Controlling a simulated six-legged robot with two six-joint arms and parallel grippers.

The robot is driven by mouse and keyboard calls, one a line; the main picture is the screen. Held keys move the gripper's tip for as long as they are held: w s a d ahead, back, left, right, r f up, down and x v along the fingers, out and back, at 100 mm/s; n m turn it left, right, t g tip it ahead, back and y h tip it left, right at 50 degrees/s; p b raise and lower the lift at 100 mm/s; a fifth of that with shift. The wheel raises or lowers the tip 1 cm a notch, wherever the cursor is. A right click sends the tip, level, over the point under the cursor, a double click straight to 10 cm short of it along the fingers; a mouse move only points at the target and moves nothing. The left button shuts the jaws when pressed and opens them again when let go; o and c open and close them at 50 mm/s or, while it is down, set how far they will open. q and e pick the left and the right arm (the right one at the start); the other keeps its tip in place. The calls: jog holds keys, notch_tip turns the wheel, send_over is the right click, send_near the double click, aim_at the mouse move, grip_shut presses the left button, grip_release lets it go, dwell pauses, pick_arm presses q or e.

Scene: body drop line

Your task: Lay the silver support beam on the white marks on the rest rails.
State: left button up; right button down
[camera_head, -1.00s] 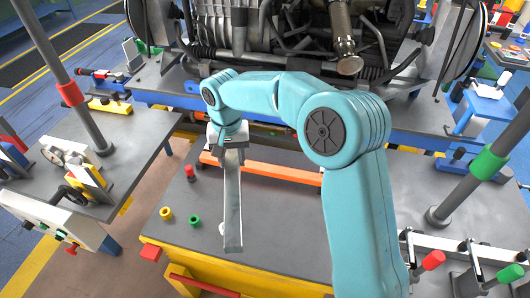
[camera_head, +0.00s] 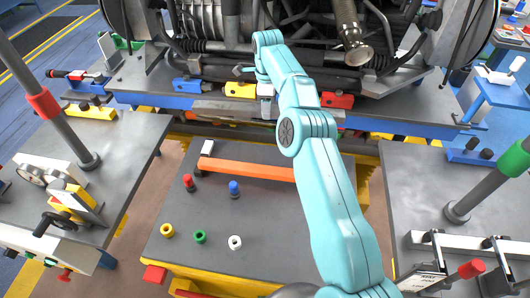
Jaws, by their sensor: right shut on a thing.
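My right gripper (camera_head: 267,98) is at the far end of my teal arm, by the blue cross rail in front of the engine, and is shut on the silver support beam. The beam (camera_head: 222,110) looks like a grey bar lying crosswise, reaching left from the gripper in front of a yellow block. Its right part is hidden behind my arm. I cannot tell whether it touches the rails below it. The white marks cannot be made out. My left gripper is not in view.
The engine (camera_head: 215,35) stands behind the rail. Blue (camera_head: 193,85), yellow (camera_head: 240,90) and red (camera_head: 337,100) blocks sit along the rail. The front table (camera_head: 270,215) holds an orange bar (camera_head: 245,169), pegs and rings. Posts rise at both sides.

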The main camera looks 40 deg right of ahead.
jog(key=shift+s+d+r, duration=0.1)
jog(key=shift+d+r, duration=0.1)
jog(key=shift+d, duration=0.1)
jog(key=shift+s+m, duration=0.2)
jog(key=shift+m, duration=0.1)
notch_tip(320, 180, down, 20)
jog(key=b, duration=0.7)
jog(key=shift+w+b, duration=0.1)
jog(key=shift+b, duration=0.25)
